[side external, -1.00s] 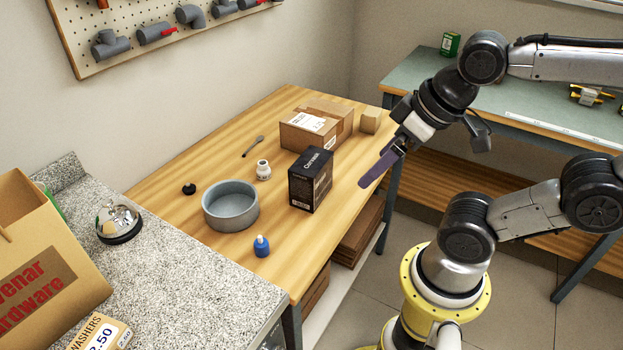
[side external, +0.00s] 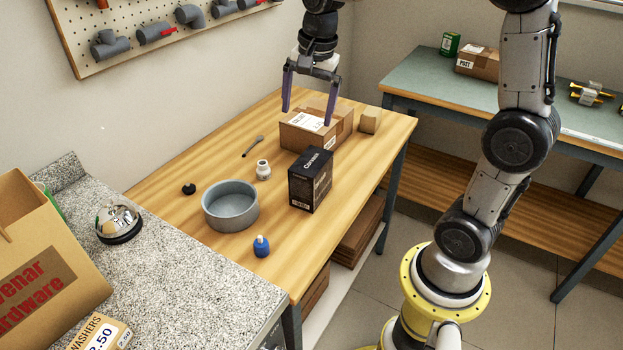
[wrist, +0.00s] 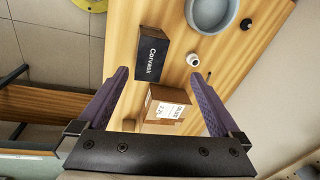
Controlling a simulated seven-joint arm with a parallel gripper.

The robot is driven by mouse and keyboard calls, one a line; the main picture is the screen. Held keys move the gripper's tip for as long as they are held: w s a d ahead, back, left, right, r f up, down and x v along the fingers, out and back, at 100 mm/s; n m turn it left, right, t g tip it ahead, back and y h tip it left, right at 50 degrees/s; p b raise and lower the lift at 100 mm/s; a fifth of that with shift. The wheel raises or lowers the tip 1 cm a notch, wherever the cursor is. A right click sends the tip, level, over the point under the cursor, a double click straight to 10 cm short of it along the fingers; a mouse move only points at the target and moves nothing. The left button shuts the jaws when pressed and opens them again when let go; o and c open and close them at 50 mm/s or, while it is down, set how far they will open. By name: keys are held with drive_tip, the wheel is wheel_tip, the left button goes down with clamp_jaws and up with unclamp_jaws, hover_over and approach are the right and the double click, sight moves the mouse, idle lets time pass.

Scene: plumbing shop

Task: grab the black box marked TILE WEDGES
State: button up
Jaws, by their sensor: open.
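A black box (side external: 310,181) stands upright on the wooden table, near its right edge. It carries white lettering that looks like "Corvask"; I cannot make out the words TILE WEDGES. It also shows in the wrist view (wrist: 152,56), lying beyond the fingertips. My gripper (side external: 306,116) is open and empty, pointing down above the brown cardboard box behind the black box. In the wrist view its two purple fingers (wrist: 159,73) are spread wide, with the cardboard box between them. My gripper is apart from the black box.
The cardboard box (side external: 296,136) with a white label sits behind the black box. A grey bowl (side external: 231,222), a small white jar (side external: 263,170) and a blue bottle (side external: 261,246) stand to the left and front. A small tan block (side external: 370,120) is at the back right.

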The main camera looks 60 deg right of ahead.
drive_tip(key=m+g, duration=0.1)
drive_tip(key=g, duration=0.1)
hover_over(311, 160)
wheel_tip(311, 160, down, 7)
drive_tip(key=shift+m, duration=0.3)
wheel_tip(311, 160, down, 8)
drive_tip(key=shift+f, duration=0.2)
drive_tip(key=shift+s+f, duration=0.1)
drive_tip(key=shift+f, duration=2.95)
drive_tip(key=c, duration=1.3)
drive_tip(key=shift+c, duration=0.4)
drive_tip(key=shift+r, duration=0.2)
